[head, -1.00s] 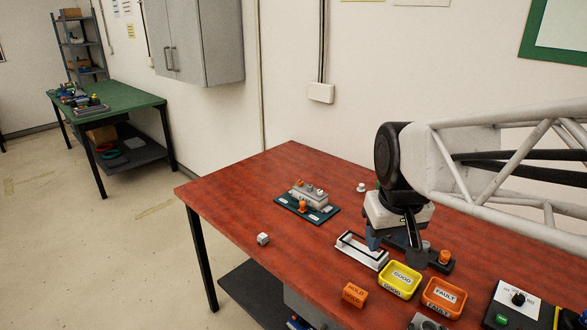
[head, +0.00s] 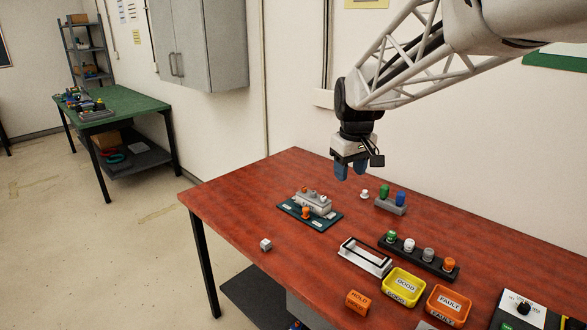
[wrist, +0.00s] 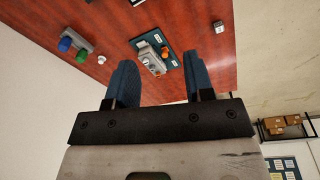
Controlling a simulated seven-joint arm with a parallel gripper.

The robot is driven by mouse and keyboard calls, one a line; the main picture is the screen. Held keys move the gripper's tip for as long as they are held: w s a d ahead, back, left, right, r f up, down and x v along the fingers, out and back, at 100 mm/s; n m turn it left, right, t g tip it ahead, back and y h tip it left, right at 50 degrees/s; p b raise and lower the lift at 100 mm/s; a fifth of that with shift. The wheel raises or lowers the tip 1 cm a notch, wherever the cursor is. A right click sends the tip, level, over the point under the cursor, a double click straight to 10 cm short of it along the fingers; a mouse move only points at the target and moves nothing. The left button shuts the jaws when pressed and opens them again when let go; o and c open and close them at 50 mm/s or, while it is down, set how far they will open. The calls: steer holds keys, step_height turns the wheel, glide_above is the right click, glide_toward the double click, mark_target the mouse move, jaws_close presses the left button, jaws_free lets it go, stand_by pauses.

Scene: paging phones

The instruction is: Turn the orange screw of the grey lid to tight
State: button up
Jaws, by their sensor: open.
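A grey block-like lid (head: 316,206) sits on a dark teal base plate (head: 287,207) at the table's left part. Small knobs stand on its top, one of them orange, too small to read clearly. A larger orange knob (head: 305,212) stands at its front side. The lid (wrist: 146,53) and the larger orange knob (wrist: 165,57) also show in the wrist view. How far any screw is turned cannot be told. My gripper (head: 350,172) is open and empty, fingers pointing down, in the air above and to the right of the lid, touching nothing.
A white-and-black tray (head: 364,258), a rack of several knobs (head: 417,254), a yellow bin (head: 403,286), an orange bin (head: 448,305) and an orange HOLD block (head: 357,301) stand to the right. A white cube (head: 265,244) lies front left. A grey stand (head: 391,207) holds green and blue pieces.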

steer(key=w+a+f+n, duration=0.2)
steer(key=w+f, duration=0.1)
steer(key=w, duration=0.6)
steer(key=w+a+f+n, duration=0.1)
steer(key=w+a+f, duration=0.15)
steer(key=w, duration=0.65)
steer(key=n+g, duration=0.1)
steer(key=n, duration=0.2)
glide_above(304, 187)
steer(key=f, duration=1.2)
steer(key=shift+s+d, duration=0.15)
steer(key=shift+s, duration=0.2)
steer(key=shift+w+f+n, duration=0.3)
steer(key=shift+f, duration=0.05)
steer(key=shift+f, duration=0.1)
steer(key=shift+f, duration=3.85)
jaws_close()
